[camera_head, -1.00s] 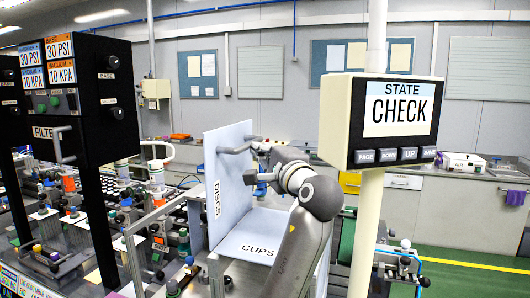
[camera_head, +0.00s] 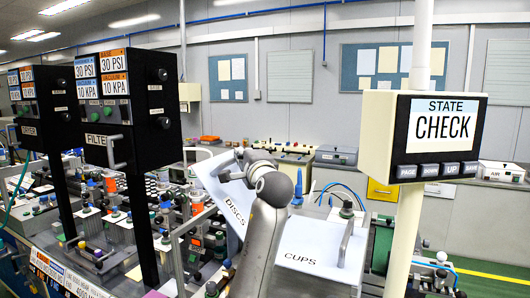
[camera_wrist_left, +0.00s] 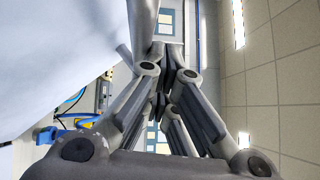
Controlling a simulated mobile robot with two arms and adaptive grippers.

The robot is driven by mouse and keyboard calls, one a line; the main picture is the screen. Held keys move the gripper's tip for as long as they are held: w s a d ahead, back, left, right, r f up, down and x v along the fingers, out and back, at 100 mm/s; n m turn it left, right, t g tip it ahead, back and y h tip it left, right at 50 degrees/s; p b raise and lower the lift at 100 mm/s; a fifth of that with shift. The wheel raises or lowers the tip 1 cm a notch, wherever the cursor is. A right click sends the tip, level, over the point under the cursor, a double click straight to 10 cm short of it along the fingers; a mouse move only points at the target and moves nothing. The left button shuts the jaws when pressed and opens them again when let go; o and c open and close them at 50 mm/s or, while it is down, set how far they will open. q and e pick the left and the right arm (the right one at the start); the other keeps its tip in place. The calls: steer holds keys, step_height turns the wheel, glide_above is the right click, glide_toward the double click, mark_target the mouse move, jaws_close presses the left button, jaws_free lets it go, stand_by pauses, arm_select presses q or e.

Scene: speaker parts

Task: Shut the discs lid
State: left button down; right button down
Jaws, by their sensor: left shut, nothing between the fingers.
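The discs lid (camera_head: 212,183) is a pale panel marked DISCS, tilted over to the left, neither upright nor flat. A grey bar handle shows on its face, partly behind my left gripper (camera_head: 249,163). The gripper is shut and empty, close against the lid's handle side; I cannot tell whether it touches. In the left wrist view the closed fingers (camera_wrist_left: 163,78) are beside the large pale lid surface (camera_wrist_left: 60,50), with part of the handle next to them. My forearm hides the lid's lower right part. My right gripper is not in view.
The cups lid (camera_head: 318,250) lies flat to the right, with an upright handle (camera_head: 346,240). A CHECK screen (camera_head: 436,135) on a cream post stands at the right. Black FILTER panel (camera_head: 125,115) and crowded bench fittings are at the left.

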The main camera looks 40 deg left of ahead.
arm_select(q)
steer(key=a+f, duration=0.1)
steer(key=a, duration=0.1)
steer(key=s+a+f, duration=0.1)
steer(key=a+f, duration=0.1)
steer(key=s+a+f+b, duration=0.1)
steer(key=a, duration=0.2)
steer(key=shift+a+f, duration=0.1)
steer(key=shift+f, duration=0.1)
steer(key=s+a+f+n+g+h, duration=0.1)
steer(key=a+f+n+h, duration=0.1)
steer(key=a+f, duration=0.4)
steer(key=shift+s+a+f, duration=0.2)
steer(key=shift+s+f, duration=0.05)
steer(key=shift+f, duration=1.35)
steer(key=shift+r, duration=0.1)
